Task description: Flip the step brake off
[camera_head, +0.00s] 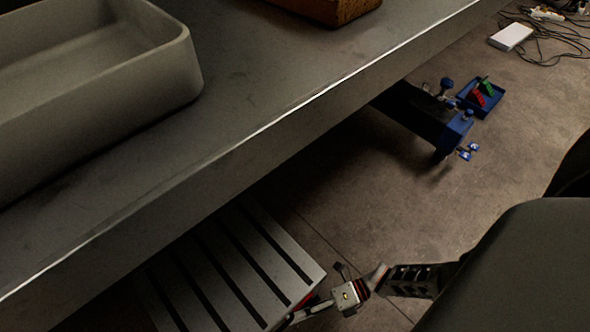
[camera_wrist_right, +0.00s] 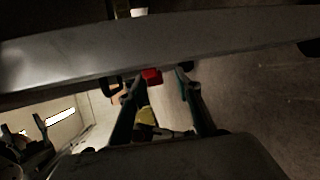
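The slatted grey step (camera_head: 243,262) stands on the floor under the bench edge in the head view. A small red part (camera_head: 306,300), likely its brake, shows at its right end, partly hidden by my right gripper (camera_head: 312,310). In the right wrist view, a red part (camera_wrist_right: 152,76) sits below a long grey edge, just ahead of and between the fingertips of my right gripper (camera_wrist_right: 160,80). Its two fingers are apart. A yellow piece (camera_wrist_right: 146,117) lies lower between the fingers. I cannot tell whether the fingers touch the red part. My left gripper is out of view.
A dark bench (camera_head: 260,85) carries a grey tub (camera_head: 140,75) and a brown block (camera_head: 325,8). Beyond it on the floor are a blue and black stand (camera_head: 452,130), a blue tray (camera_head: 495,101), and a white box (camera_head: 510,37) with cables. Floor right of the step is mostly clear.

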